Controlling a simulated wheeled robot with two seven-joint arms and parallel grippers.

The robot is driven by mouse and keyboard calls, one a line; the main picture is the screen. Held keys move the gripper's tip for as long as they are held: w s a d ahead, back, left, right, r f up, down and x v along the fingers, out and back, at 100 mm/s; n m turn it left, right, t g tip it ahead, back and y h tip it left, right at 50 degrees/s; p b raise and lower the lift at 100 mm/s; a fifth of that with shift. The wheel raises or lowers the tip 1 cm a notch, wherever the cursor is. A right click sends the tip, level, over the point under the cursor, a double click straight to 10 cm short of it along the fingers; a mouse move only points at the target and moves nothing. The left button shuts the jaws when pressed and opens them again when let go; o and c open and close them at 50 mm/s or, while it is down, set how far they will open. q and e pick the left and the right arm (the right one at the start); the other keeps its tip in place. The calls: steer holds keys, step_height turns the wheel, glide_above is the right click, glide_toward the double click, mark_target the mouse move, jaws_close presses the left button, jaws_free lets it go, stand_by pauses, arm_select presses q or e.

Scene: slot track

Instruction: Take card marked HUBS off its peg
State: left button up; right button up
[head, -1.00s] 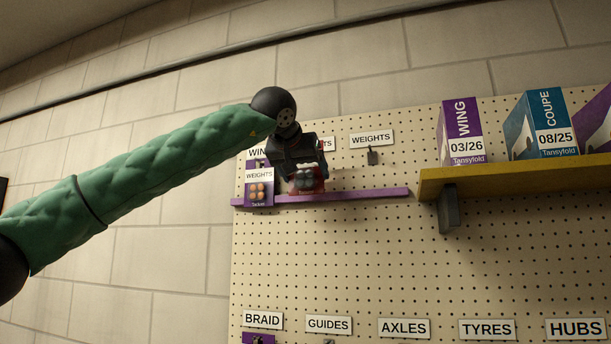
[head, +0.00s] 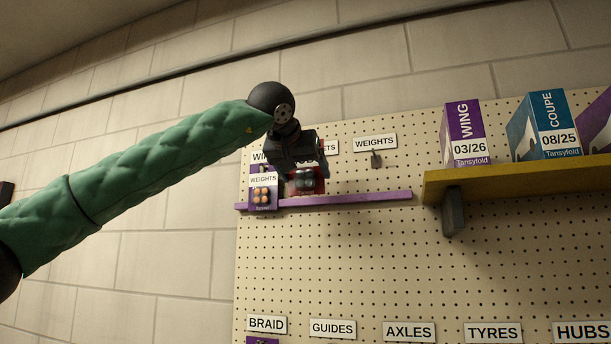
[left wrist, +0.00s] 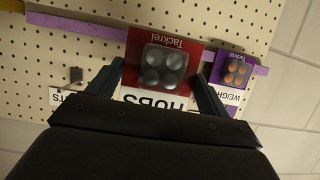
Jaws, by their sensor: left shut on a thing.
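The red card marked HUBS (head: 318,186), with rounded grey parts on its front, is at the purple ledge in the head view. It appears upside down in the left wrist view (left wrist: 188,58), its HUBS lettering readable between my fingers. My left gripper (head: 304,172) is shut on this card, with one finger at each side of it in the left wrist view (left wrist: 157,72). The peg behind the card is hidden by the gripper and card, so I cannot tell whether the card still hangs on it. My right gripper is not in view.
A purple WEIGHTS card (head: 263,191) hangs close to the left. A bare peg (head: 376,158) sits under the WEIGHTS sign (head: 375,143). The purple ledge (head: 350,198) runs just below. A yellow shelf (head: 520,178) with boxes juts out at right.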

mark_target(303, 177)
arm_select(q)
steer(key=shift+s+a+b, duration=0.2)
steer(key=shift+s+a, duration=0.05)
steer(key=shift+s, duration=0.5)
steer(key=shift+s+a+b, duration=0.25)
steer(key=shift+s, duration=0.45)
steer(key=shift+s+a+b, duration=0.2)
steer(key=shift+s+a, duration=0.05)
steer(key=shift+s, duration=0.5)
